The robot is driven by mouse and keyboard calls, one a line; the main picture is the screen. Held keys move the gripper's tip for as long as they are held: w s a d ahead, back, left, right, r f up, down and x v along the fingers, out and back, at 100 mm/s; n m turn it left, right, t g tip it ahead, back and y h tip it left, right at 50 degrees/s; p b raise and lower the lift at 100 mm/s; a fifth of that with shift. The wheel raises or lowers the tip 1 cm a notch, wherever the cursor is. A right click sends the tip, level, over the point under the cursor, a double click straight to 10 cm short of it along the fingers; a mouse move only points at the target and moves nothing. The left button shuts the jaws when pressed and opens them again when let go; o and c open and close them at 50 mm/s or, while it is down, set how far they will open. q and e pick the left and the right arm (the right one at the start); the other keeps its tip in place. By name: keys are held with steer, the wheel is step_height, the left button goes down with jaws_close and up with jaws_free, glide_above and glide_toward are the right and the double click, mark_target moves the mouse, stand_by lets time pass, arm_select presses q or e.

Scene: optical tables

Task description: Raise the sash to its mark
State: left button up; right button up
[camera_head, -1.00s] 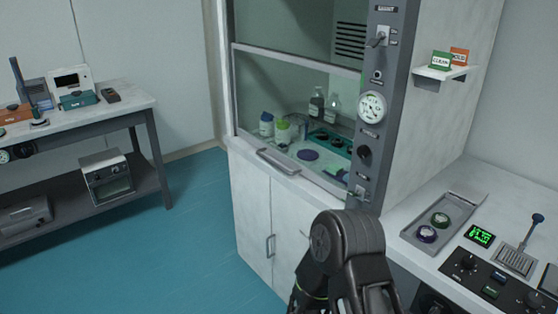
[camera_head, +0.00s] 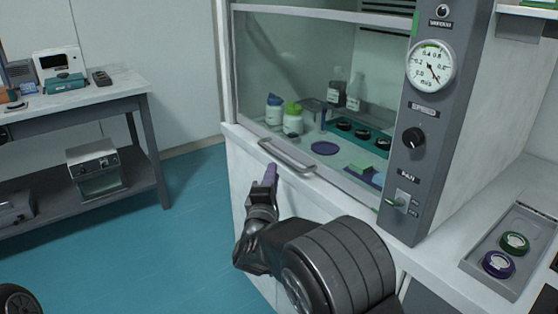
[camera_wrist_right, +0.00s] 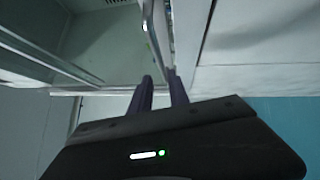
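The fume hood's sash (camera_head: 250,62) is a clear pane with a pale top rail. It stands low, its bottom edge close to the worktop's front edge. A silver bar handle (camera_head: 287,155) sits at its bottom front. My right gripper (camera_head: 270,170) points up just below the handle's left part. In the right wrist view its two fingers (camera_wrist_right: 163,85) stand apart with a narrow gap between them. The handle's bar (camera_wrist_right: 151,28) shows beyond the fingertips, and I see no grip on it. I cannot pick out the sash mark for certain. My left gripper is not in view.
The hood's control post (camera_head: 437,110) with gauge, knob and switch stands right of the sash. Bottles (camera_head: 292,118) and a green rack (camera_head: 358,135) are behind the pane. A grey tray (camera_head: 515,245) lies on the right bench. A side table (camera_head: 75,100) stands at left.

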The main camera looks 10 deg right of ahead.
steer(key=shift+w, duration=0.1)
steer(key=x, duration=0.7)
steer(key=shift+w+d+b, duration=0.15)
steer(key=shift+w+b, duration=0.15)
steer(key=shift+b, duration=0.05)
steer(key=shift+c, duration=0.5)
jaws_close()
steer(key=shift+f, duration=0.1)
stand_by(0.5)
